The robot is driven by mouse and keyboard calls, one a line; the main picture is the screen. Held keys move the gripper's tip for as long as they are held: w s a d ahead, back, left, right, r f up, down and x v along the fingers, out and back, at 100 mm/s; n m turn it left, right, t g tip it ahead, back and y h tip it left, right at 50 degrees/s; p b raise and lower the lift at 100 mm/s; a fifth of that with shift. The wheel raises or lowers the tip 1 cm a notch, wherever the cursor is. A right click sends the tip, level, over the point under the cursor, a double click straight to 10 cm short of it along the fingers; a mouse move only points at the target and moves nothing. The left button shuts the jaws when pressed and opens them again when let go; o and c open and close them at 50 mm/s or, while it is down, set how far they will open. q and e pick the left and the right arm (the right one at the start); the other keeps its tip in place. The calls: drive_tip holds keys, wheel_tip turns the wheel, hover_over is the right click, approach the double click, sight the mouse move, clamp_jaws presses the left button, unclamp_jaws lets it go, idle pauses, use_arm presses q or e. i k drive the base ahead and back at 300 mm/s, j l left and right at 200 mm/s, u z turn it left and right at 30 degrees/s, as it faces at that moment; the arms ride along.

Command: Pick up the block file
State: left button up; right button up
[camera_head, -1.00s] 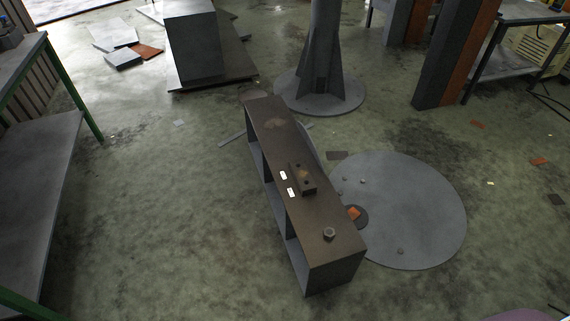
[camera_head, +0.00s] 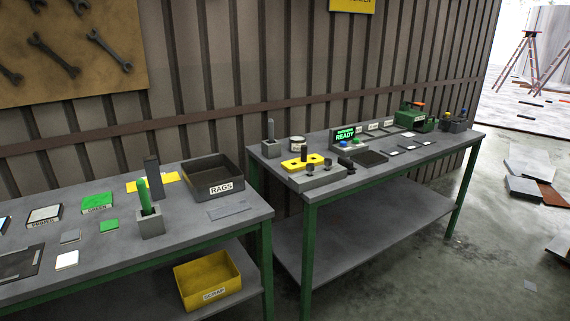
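I see no thing that I can name for certain as the block file. A green-handled tool (camera_head: 143,195) stands upright in a grey block holder (camera_head: 150,223) near the right end of the left workbench (camera_head: 190,271). A dark upright piece (camera_head: 152,171) stands behind the green-handled tool. Neither of my grippers is in view.
A dark bin marked RAGS (camera_head: 220,189) sits on the left bench, and a yellow SCRAP bin (camera_head: 207,294) below it. A yellow-topped fixture (camera_head: 303,163) and a green READY display (camera_head: 345,136) stand on the right bench. Open floor (camera_head: 480,260) lies at right.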

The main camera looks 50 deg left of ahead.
sight(348, 164)
drive_tip(key=u, duration=1.1)
drive_tip(key=i+z, duration=0.2)
drive_tip(key=i, duration=0.2)
drive_tip(key=i+j+z, duration=0.2)
drive_tip(key=i, duration=0.2)
